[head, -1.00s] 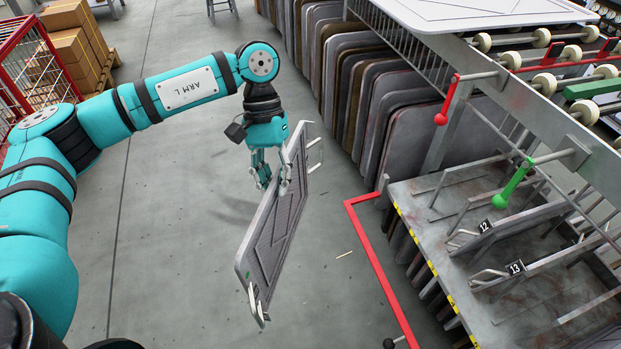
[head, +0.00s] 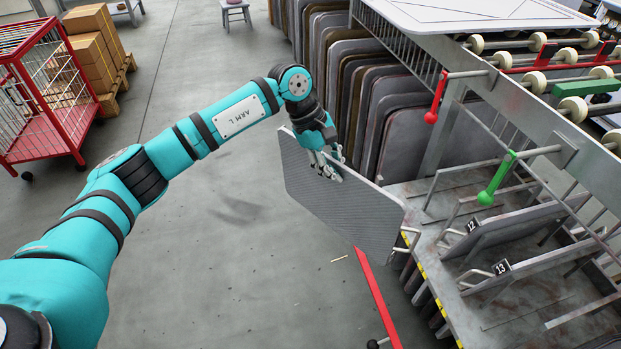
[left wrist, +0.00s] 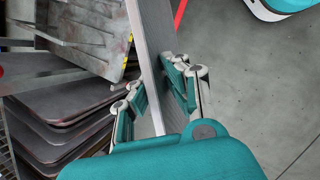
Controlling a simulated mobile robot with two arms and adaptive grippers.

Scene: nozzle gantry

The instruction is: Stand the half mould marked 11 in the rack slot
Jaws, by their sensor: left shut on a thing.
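The half mould (head: 335,205) is a grey ribbed plate with metal handles on its end. My left gripper (head: 326,170) is shut on its upper edge and holds it upright, clear of the floor. No number shows on the face turned to me. In the left wrist view the plate (left wrist: 150,70) runs between the fingers of my gripper (left wrist: 155,97). The rack (head: 440,270) stands at the right, with slots parted by metal bars. Plates marked 12 (head: 530,225) and 13 (head: 560,258) stand in it. The plate's handle end is close to the rack's near-left edge. My right gripper is out of view.
A red floor rail (head: 377,300) runs below the plate, beside the rack. Red (head: 436,100) and green (head: 497,178) levers hang over the rack. Several dark plates (head: 400,115) stand in a row behind. Open floor lies to the left, with a red cage trolley (head: 50,100) farther back.

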